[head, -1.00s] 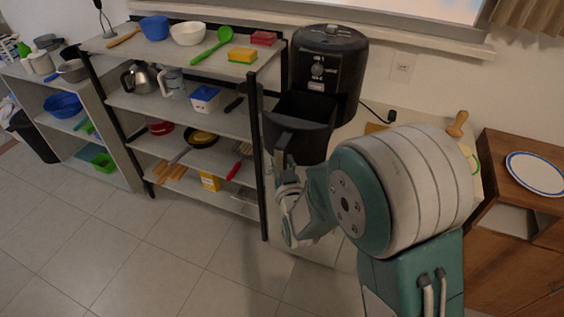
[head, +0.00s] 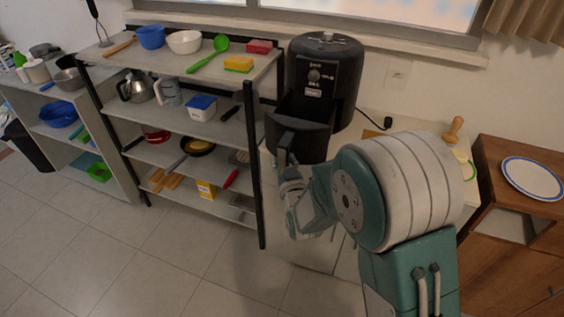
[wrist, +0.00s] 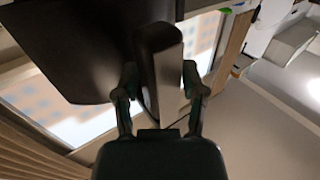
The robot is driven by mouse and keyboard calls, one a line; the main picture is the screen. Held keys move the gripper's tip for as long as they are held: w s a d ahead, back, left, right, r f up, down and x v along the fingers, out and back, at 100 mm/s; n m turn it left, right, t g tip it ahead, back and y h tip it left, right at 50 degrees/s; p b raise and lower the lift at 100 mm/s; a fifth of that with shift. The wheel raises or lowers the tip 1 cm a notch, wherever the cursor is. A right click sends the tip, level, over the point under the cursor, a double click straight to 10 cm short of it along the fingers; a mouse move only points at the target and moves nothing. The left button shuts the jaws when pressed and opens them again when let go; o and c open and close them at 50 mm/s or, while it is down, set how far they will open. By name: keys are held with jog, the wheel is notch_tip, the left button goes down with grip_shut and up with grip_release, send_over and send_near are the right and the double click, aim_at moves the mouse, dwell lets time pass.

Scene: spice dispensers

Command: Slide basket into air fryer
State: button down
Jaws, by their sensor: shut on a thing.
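The black air fryer (head: 325,65) stands on the counter in the head view, with its dial facing me. Its black basket (head: 303,137) is pulled partly out at the front, and its inside shows as a dark gap at the top. My gripper (head: 284,160) is at the front of the basket, shut on its handle. In the wrist view, the two fingers of my gripper (wrist: 160,97) stand either side of the basket handle (wrist: 160,55), and the dark basket (wrist: 80,45) fills the upper left. My arm hides part of the counter.
A shelf rack (head: 190,120) with bowls, a kettle and utensils stands close on the left; its black post (head: 254,170) is near my gripper. A wooden cabinet (head: 520,220) with a plate (head: 533,177) is at the right. The floor at front left is clear.

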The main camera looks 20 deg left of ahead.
jog(key=shift+w+d, duration=0.1)
jog(key=shift+f, duration=1.05)
jog(key=shift+w+d, duration=0.2)
jog(key=shift+w, duration=2.55)
jog(key=shift+w+d, duration=0.2)
jog(key=shift+w, duration=2.55)
jog(key=shift+d+f, duration=0.1)
jog(key=shift+f, duration=0.15)
dwell(1.1)
